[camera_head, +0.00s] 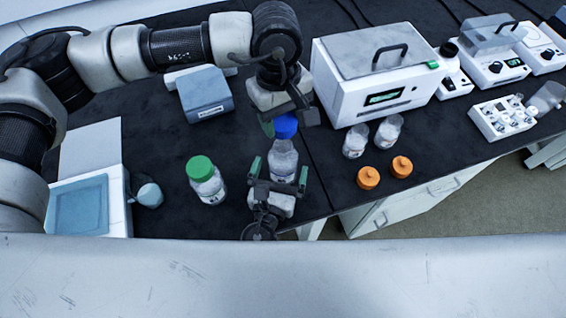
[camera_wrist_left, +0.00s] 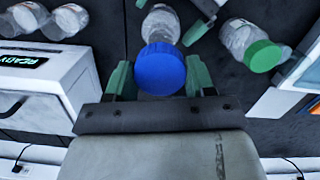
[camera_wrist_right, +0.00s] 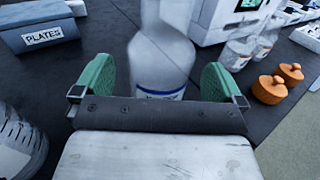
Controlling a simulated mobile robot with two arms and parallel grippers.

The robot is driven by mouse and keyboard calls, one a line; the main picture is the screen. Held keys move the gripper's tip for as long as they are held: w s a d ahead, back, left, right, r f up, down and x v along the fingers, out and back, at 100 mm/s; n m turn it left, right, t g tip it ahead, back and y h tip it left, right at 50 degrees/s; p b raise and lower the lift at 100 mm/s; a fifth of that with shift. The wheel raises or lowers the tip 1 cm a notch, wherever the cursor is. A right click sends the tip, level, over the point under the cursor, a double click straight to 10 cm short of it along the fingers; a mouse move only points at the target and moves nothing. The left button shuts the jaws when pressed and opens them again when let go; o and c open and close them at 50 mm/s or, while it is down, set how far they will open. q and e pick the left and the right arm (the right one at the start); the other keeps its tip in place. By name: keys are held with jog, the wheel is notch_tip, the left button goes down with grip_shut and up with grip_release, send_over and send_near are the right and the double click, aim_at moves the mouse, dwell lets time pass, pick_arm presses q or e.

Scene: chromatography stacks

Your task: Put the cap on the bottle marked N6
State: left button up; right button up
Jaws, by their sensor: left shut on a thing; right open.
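A blue cap (camera_head: 284,126) sits between the fingers of my left gripper (camera_head: 283,122); the cap also shows in the left wrist view (camera_wrist_left: 159,70). It is at the mouth of a clear bottle (camera_head: 283,163) that stands upright on the dark bench; I cannot tell whether it is seated. My right gripper (camera_head: 278,174) is open, low, with one finger on each side of this bottle. The bottle fills the middle of the right wrist view (camera_wrist_right: 160,62), where its label is mostly hidden. I cannot read a mark N6.
A green-capped bottle (camera_head: 206,181) stands to the left. Two small open bottles (camera_head: 355,141) (camera_head: 388,132) and two orange caps (camera_head: 368,178) (camera_head: 402,167) are to the right. A white instrument (camera_head: 368,75) and a blue-grey box (camera_head: 206,95) stand behind.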

jog(key=shift+x, duration=1.4)
jog(key=c, duration=1.3)
pick_arm(q)
send_over(282, 142)
jog(key=s, duration=0.1)
jog(key=shift+s+f, duration=0.2)
jog(key=shift+f, duration=2.3)
jog(key=shift+f, duration=0.9)
jog(key=shift+f, duration=0.55)
